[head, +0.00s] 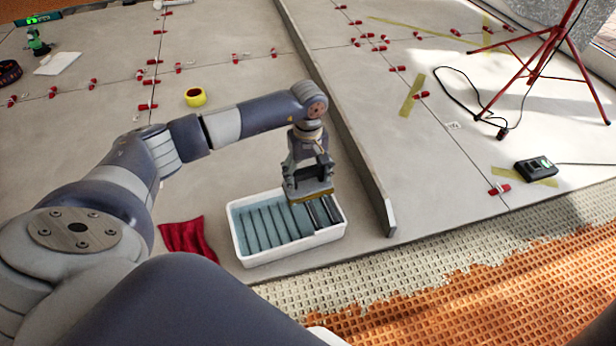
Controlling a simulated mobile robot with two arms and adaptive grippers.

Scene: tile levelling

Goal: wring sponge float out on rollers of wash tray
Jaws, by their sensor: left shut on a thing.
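The wash tray (293,257) is a white rectangular tub with blue-grey water and a ribbed inside, standing on the pale tiles in the lower middle. Dark rollers (326,211) lie across its right end. My left gripper (308,180) is above that right end, pointing down, shut on the sponge float (312,196). The float has a grey top and a yellowish-brown sponge underside. It is over or on the rollers; I cannot tell whether it touches them. It hides part of the rollers. My right gripper is not in view.
A long grey straightedge (345,130) stands on edge just right of the tray. A red cloth (188,239) lies to its left. A yellow tape roll (195,97) and several red levelling clips sit on the tiles. A red tripod (545,55) and black box (536,169) are right.

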